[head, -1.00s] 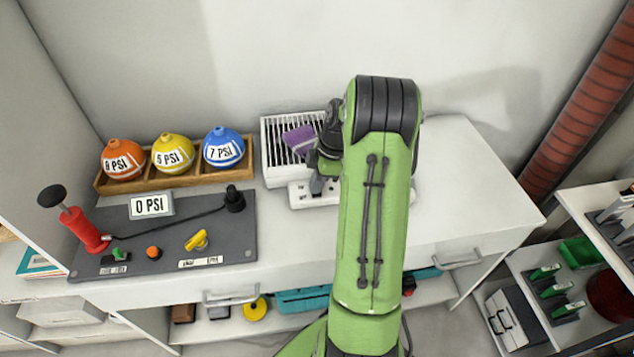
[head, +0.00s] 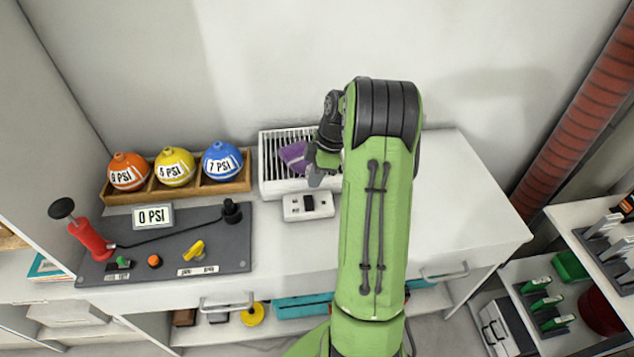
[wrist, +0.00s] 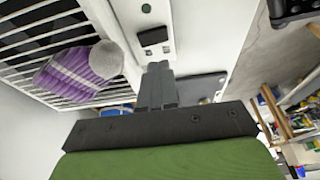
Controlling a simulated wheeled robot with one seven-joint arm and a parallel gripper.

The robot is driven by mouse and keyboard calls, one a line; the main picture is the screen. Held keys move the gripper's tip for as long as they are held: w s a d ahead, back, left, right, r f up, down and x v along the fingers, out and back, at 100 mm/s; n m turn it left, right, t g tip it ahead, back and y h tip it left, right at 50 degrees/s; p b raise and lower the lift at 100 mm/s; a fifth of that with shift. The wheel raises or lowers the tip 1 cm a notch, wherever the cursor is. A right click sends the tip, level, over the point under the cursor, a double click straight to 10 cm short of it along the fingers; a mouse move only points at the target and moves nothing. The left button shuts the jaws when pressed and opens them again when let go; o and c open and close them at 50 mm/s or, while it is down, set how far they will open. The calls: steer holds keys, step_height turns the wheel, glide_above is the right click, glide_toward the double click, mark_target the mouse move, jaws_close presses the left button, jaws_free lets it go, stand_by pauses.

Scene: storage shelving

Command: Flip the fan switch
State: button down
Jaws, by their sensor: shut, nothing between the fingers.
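The fan (head: 264,168) is a white slatted grate box on the bench against the wall. In front of it sits a white switch box with a black rocker switch (head: 308,203), now in plain view. The wrist view shows the black switch (wrist: 153,36) and a green round spot (wrist: 147,8) on the white box. My gripper (head: 315,180) is above and behind the switch box, near the grate's front edge, apart from the switch. Its fingers (wrist: 160,68) are together and empty. Which way the rocker is tilted is too small to tell.
A purple striped cloth-like thing (head: 293,155) lies on the grate beside my gripper. Left are a wooden tray (head: 230,186) of orange, yellow and blue balls and a dark panel (head: 150,245) with a red pump (head: 90,240). The bench right of my arm is clear.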

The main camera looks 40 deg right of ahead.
steer(key=a+p+v, duration=0.1)
steer(key=v, duration=0.5)
steer(key=shift+r+p, duration=0.35)
steer(key=shift+r, duration=0.05)
steer(key=shift+s, duration=0.1)
steer(key=s+a+r+m+h+p, duration=0.2)
steer(key=s+a+r+m+p, duration=0.15)
steer(key=a+r, duration=1.1)
steer(key=s+a+r+m+t+p, duration=0.1)
steer(key=s+a+m, duration=0.2)
steer(key=s+a, duration=0.2)
steer(key=s+a+r+m+t+p, duration=0.1)
steer(key=s+a+m, duration=0.3)
steer(key=s, duration=0.5)
steer(key=shift+s+a+r+t+h+p, duration=0.3)
steer(key=shift+a+t+h+p, duration=0.1)
steer(key=shift+a+t, duration=0.4)
